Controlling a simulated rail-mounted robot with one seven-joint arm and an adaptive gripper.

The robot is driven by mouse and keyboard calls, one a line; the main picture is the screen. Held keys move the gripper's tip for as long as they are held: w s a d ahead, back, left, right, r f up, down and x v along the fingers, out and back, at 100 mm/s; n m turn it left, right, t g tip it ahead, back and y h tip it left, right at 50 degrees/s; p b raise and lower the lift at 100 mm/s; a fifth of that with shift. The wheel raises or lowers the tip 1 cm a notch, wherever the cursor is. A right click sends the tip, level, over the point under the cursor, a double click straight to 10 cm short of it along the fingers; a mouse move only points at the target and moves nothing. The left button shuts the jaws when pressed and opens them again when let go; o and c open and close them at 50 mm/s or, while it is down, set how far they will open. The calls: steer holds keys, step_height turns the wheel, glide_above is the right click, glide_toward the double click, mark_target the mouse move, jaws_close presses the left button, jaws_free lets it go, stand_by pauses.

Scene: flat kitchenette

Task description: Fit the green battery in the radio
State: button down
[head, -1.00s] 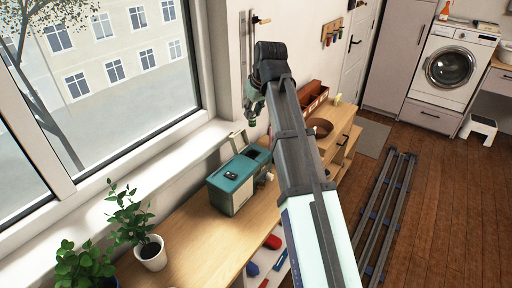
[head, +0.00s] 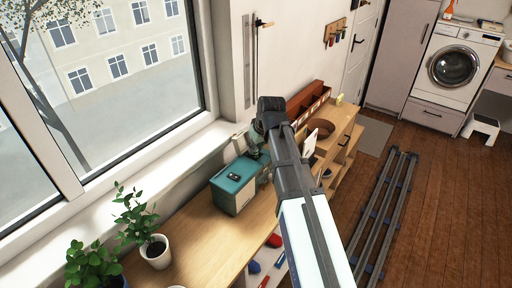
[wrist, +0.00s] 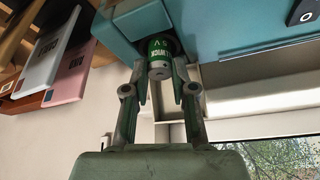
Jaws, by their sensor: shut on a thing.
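The teal and white radio (head: 236,187) stands on the wooden counter by the window, and its teal casing fills the top of the wrist view (wrist: 240,25). My gripper (wrist: 163,88) is shut on the green battery (wrist: 160,57), whose silver end faces the wrist camera. The battery's far end is at a dark opening in the radio's casing; how deep it sits I cannot tell. In the head view my gripper (head: 254,152) is low over the back right of the radio, and my arm hides the battery there.
Potted plants (head: 155,250) stand on the counter left of the radio. Brown organizer boxes (head: 306,100) and a brown bowl (head: 322,127) are to the right. Red and blue items (head: 273,241) lie below the counter edge. The counter in front of the radio is clear.

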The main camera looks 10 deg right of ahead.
steer(key=shift+f, duration=0.35)
steer(key=shift+f, duration=0.1)
steer(key=shift+f, duration=0.25)
steer(key=c, duration=0.9)
jaws_free()
steer(key=shift+c, duration=0.2)
steer(key=shift+r, duration=0.1)
steer(key=shift+r, duration=0.45)
steer(key=b+v, duration=0.2)
steer(key=v, duration=0.9)
steer(key=shift+r, duration=0.35)
steer(key=shift+s+d+f, duration=0.15)
